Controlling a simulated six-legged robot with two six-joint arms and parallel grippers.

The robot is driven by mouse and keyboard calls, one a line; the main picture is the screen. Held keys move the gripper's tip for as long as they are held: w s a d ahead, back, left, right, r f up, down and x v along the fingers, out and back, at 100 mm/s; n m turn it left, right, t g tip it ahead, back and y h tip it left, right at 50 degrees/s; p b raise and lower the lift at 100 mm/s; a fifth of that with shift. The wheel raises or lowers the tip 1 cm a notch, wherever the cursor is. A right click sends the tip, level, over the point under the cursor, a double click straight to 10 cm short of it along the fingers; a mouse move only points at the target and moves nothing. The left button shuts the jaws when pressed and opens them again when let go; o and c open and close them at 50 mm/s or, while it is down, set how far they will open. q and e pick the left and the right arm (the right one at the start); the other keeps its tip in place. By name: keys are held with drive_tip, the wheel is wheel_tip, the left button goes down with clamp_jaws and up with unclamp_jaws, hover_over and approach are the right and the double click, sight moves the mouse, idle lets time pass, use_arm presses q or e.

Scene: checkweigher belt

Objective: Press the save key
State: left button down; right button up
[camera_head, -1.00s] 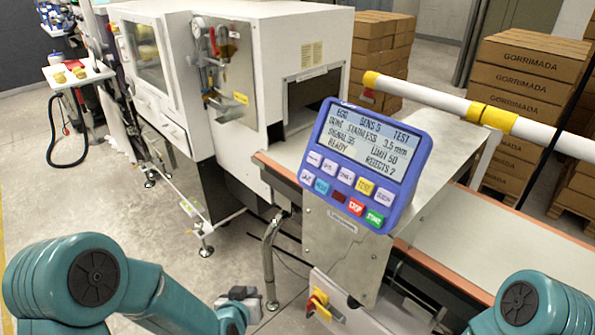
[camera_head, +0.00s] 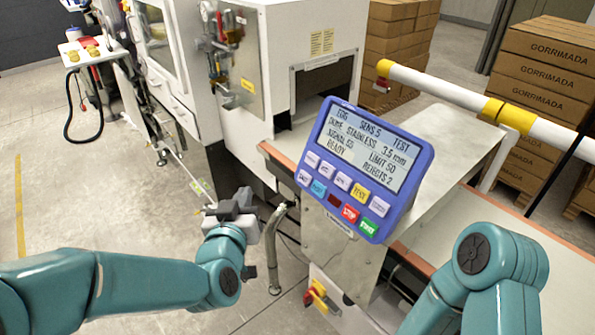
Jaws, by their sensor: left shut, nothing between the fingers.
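The save key seems to be the white key (camera_head: 303,178) at the lower left of the blue control panel (camera_head: 345,213); its small lettering is hard to read. The panel is tilted and its screen (camera_head: 362,146) shows READY and REJECTS 2. My left gripper (camera_head: 236,203) is shut and empty, left of the panel and apart from it, a little lower than the save key in the picture. The key is not covered. My right arm comes in at the lower right; its gripper is out of view.
A metal pipe (camera_head: 272,250) stands just right of my left gripper. The belt (camera_head: 475,250) runs right of the panel, with a white and yellow rail (camera_head: 455,97) above it. A white machine (camera_head: 268,50) stands behind.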

sight(304, 178)
use_arm(q)
drive_tip(key=s+d+r+h, duration=0.1)
drive_tip(key=d+r, duration=0.2)
drive_tip(key=r, duration=0.2)
drive_tip(key=shift+s+d+m+t+p, duration=0.25)
drive_tip(key=shift+m+t+p, duration=0.1)
drive_tip(key=shift+m+t, duration=0.05)
drive_tip(key=shift+s+r, duration=0.1)
drive_tip(key=w+d+f, duration=0.4)
drive_tip(key=d, duration=0.2)
drive_tip(key=shift+w+d+b, duration=0.15)
drive_tip(key=shift+w+b, duration=0.2)
drive_tip(key=shift+b, duration=0.1)
drive_tip(key=shift+f, duration=0.1)
idle(1.5)
